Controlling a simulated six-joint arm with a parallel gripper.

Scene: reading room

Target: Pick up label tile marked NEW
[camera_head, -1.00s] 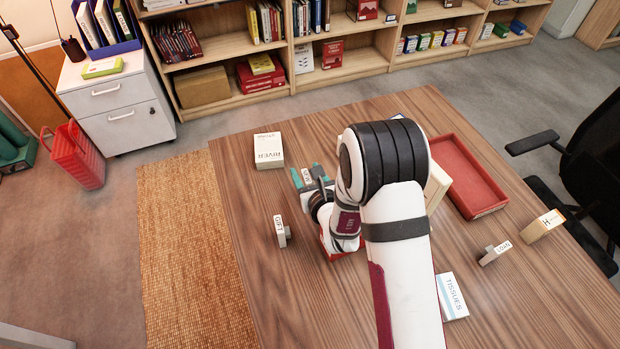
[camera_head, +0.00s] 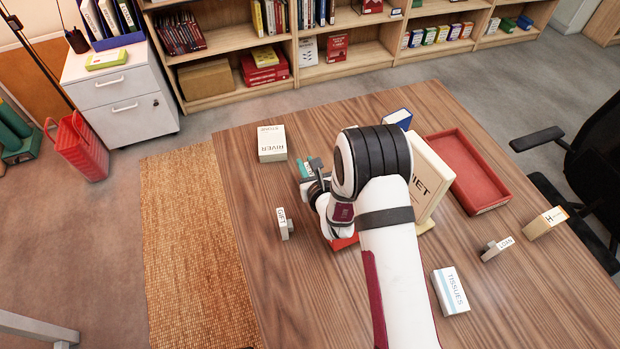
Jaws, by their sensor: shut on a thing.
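My gripper (camera_head: 311,174) is over the left part of the wooden table, shut on a small pale label tile (camera_head: 308,170). The tile is mostly hidden by the gripper, and its marking cannot be read now. Teal parts show beside the dark gripper, but I cannot tell whether they are all part of it. A label tile marked GIFT (camera_head: 284,222) stands to the lower left of the gripper, apart from it. A tile marked LOAN (camera_head: 497,249) stands at the right side of the table.
A white RIVER block (camera_head: 272,144) lies behind the gripper. A TISSUES box (camera_head: 451,291) and an H block (camera_head: 545,222) lie nearer. Something red is partly hidden under my wrist.

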